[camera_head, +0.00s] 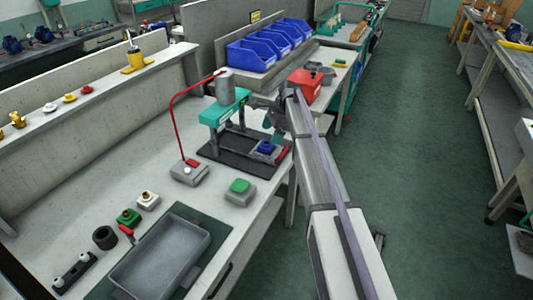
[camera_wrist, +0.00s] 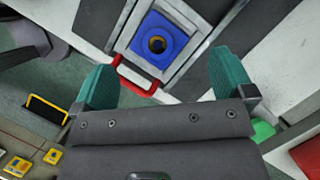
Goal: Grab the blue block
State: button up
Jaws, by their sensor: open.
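The blue block (camera_head: 266,147) sits in a small grey holder (camera_head: 262,157) on the dark base of the press, near the front edge of the bench. In the wrist view the blue block (camera_wrist: 158,41) is square with a round brass-rimmed hole in its middle. My gripper (camera_wrist: 160,78) is open and empty, its two teal fingers apart, with the block ahead of and between them. In the head view my gripper (camera_head: 272,128) is beside the press, close to the block and partly hidden by my arm.
A red handle (camera_wrist: 136,77) sticks out in front of the block. The teal press (camera_head: 225,108) stands over the dark base. A red box (camera_head: 304,86) lies beyond.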

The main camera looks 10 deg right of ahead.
aim_at(267, 143)
jog(key=b+x, duration=0.4)
jog(key=x, duration=0.1)
jog(key=shift+s+d+f+b, duration=0.1)
jog(key=shift+d+f+b, duration=0.05)
jog(key=shift+d+b, duration=0.15)
jog(key=shift+a+f, duration=0.1)
jog(key=shift+a, duration=0.1)
jog(key=shift+r, duration=0.25)
jog(key=c, duration=0.9)
jog(key=shift+r, duration=0.1)
